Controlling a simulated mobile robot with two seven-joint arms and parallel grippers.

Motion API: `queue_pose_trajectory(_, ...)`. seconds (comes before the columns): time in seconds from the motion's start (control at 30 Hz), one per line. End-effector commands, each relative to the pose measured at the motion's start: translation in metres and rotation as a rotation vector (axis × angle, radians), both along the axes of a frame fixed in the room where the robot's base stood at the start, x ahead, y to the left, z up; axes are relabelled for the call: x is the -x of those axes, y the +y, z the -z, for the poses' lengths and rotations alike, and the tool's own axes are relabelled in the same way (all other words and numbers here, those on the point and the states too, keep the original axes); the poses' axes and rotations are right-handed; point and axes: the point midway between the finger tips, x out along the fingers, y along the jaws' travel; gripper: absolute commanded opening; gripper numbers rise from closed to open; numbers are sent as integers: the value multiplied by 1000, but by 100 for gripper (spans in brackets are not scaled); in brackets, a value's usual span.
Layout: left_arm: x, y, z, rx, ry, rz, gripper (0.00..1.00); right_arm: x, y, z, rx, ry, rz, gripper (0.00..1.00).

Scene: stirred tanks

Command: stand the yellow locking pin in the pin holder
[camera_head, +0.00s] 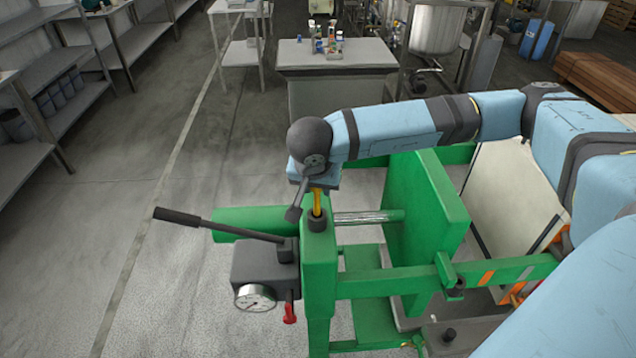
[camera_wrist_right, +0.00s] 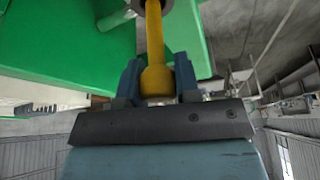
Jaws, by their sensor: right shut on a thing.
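The yellow locking pin (camera_head: 317,203) stands roughly upright at the top of the green post, below my right gripper (camera_head: 316,187). Its lower end meets a dark round collar (camera_head: 316,223) on the post. In the right wrist view, the pin's thick yellow head (camera_wrist_right: 156,80) sits between the two fingers of my right gripper (camera_wrist_right: 158,84), which is shut on it. The pin's far end runs into a grey ring (camera_wrist_right: 151,5) at the top edge. How deep it sits is hidden. I cannot tell whether this collar is the pin holder. My left gripper is not in view.
A hand pump with a black-handled lever (camera_head: 215,224), a gauge (camera_head: 255,297) and a red handle (camera_head: 289,313) is beside the post. A green upright plate (camera_head: 425,205) stands to the right. Another dark collar (camera_head: 454,287) is on the green beam. Floor at left is clear.

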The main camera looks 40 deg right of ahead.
Motion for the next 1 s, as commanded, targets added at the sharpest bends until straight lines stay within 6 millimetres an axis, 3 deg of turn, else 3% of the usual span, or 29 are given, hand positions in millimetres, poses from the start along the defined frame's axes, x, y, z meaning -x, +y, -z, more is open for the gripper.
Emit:
queue_pose_trajectory(0.6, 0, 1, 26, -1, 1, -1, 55, 0, 0, 26, 0, 0, 0, 7)
queue_pose_trajectory(1.0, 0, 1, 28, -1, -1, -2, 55, 0, 0, 29, 0, 0, 0, 7)
